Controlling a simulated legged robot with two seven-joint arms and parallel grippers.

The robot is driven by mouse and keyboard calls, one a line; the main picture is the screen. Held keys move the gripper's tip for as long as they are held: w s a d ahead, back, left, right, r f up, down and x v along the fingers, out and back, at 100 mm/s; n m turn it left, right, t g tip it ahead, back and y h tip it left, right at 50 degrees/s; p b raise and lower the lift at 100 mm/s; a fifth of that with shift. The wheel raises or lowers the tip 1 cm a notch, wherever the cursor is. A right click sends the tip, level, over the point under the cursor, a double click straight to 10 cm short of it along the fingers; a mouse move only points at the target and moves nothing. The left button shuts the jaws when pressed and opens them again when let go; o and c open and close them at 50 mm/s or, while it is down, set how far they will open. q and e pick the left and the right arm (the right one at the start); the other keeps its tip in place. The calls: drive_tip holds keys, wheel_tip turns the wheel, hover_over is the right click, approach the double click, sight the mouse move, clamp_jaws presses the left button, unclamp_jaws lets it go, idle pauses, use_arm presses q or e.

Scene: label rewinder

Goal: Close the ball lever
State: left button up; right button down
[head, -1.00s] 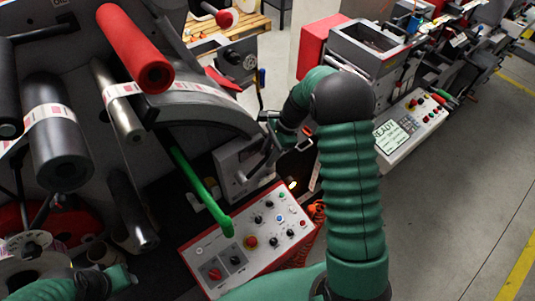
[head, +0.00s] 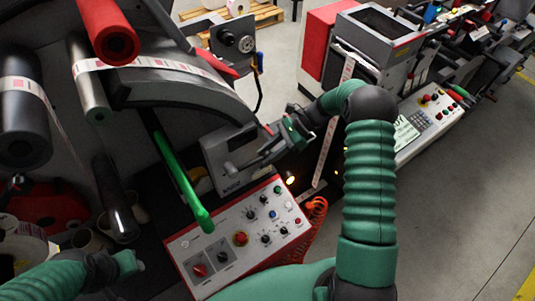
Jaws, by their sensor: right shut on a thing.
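My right gripper (head: 238,167) reaches in from the right, in front of the grey box (head: 218,152) above the control panel. Its dark fingers point left and are shut on a small part at the face of this box. That part looks like the ball lever, but the fingers hide most of it, so its angle cannot be told. My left gripper (head: 132,263) is low at the left, far from the box. It is small and dim, and its finger opening cannot be made out.
A white control panel (head: 225,246) with knobs and red buttons lies below the box. A bright green bar (head: 180,180) slants over it. Rollers stand at the left, one with a red end (head: 108,35). An orange coiled cable (head: 313,215) hangs right of the panel.

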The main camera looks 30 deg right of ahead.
drive_tip(key=f+y+b, duration=0.2)
drive_tip(key=b, duration=0.1)
drive_tip(key=a+f+y+b, duration=0.1)
drive_tip(key=f+y+b, duration=0.1)
drive_tip(key=shift+a+f+b, duration=0.15)
drive_tip(key=shift+f+b, duration=0.25)
drive_tip(key=shift+s+f, duration=0.1)
